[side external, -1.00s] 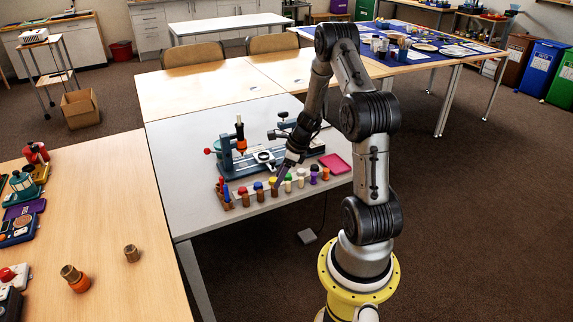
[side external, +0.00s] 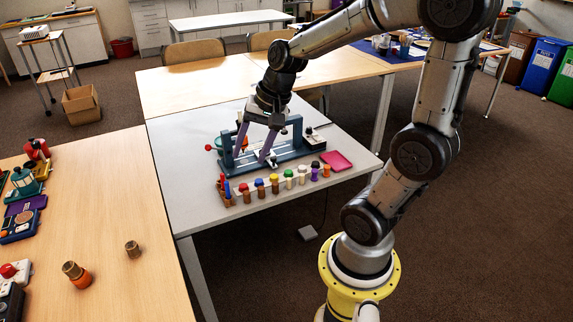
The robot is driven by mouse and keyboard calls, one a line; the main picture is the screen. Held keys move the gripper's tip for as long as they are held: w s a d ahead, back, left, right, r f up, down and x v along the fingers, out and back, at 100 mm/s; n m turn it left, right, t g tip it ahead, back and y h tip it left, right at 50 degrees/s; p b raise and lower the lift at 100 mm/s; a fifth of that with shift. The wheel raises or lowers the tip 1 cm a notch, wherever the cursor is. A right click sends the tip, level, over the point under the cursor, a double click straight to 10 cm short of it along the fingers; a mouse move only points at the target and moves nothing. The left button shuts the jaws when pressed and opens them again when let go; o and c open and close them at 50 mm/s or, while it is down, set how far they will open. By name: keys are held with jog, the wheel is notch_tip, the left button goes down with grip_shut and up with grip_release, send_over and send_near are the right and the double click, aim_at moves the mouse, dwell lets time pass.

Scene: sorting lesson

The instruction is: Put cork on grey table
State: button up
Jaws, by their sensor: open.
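A small brown cylinder (side external: 132,249) that looks like the cork stands on the wooden table at the left. A similar brown piece (side external: 70,269) sits on top of an orange base closer to the front. The grey table (side external: 205,215) is in the middle, to the right of the wooden table. My gripper (side external: 251,157) is open, pointing down over the blue fixture on the grey table, with its two purple fingers apart. I see nothing held between them. It is well apart from the brown cylinder. Whether the fingertips touch the fixture I cannot tell.
The blue fixture (side external: 292,151) stands on the grey table. A row of coloured pegs, including a yellow-topped one (side external: 275,180), lines its front, with a pink tray (side external: 336,160) at the right. The grey table's left front is bare. Several devices, one red (side external: 36,150), line the wooden table's left edge.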

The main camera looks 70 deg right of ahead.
jog(key=s+a+r+n+t, duration=0.1)
jog(key=s+a+r+n, duration=0.2)
jog(key=s+a+n, duration=0.5)
jog(key=s+n, duration=0.2)
jog(key=n, duration=0.3)
jog(key=shift+s+r+h, duration=0.35)
jog(key=shift+h, duration=0.05)
